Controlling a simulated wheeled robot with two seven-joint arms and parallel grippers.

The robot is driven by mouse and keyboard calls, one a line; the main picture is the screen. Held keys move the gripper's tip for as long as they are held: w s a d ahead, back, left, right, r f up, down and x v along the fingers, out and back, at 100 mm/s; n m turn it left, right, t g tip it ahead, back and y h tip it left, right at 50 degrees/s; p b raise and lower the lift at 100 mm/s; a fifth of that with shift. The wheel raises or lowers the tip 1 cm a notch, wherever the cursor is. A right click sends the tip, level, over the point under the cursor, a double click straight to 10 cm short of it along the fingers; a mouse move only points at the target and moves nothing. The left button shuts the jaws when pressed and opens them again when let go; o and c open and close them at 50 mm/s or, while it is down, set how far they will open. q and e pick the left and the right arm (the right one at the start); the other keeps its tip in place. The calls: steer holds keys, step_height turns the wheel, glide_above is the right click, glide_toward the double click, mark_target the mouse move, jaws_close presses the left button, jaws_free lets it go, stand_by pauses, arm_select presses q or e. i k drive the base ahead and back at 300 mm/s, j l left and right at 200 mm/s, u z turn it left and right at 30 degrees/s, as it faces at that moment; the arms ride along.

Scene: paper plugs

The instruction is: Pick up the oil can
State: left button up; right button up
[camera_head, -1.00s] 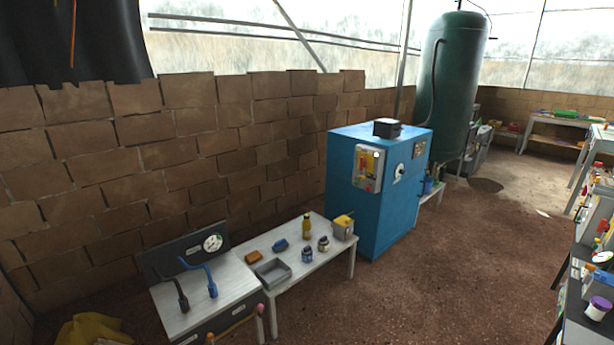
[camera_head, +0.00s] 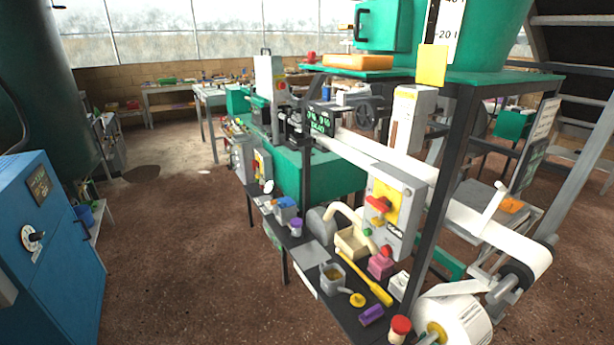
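I cannot pick out an oil can for certain. On the dark low bench (camera_head: 309,278) right of centre stands a small grey open container (camera_head: 332,279) with a yellow round-based piece (camera_head: 357,299) beside it; I cannot tell whether either is part of an oil can. A yellow handled tool (camera_head: 370,284), a pink block (camera_head: 381,265) and a purple block (camera_head: 371,315) lie near them. Neither of my grippers is in view.
A blue cabinet (camera_head: 50,260) stands at the left edge. Open brown floor (camera_head: 180,260) lies between it and the bench. A machine with a white paper web (camera_head: 450,215) and dark posts fills the right. Tables with clutter stand at the back.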

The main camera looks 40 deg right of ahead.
mark_target(333, 279)
steer(key=i+l, duration=0.1)
steer(key=i, duration=1.75)
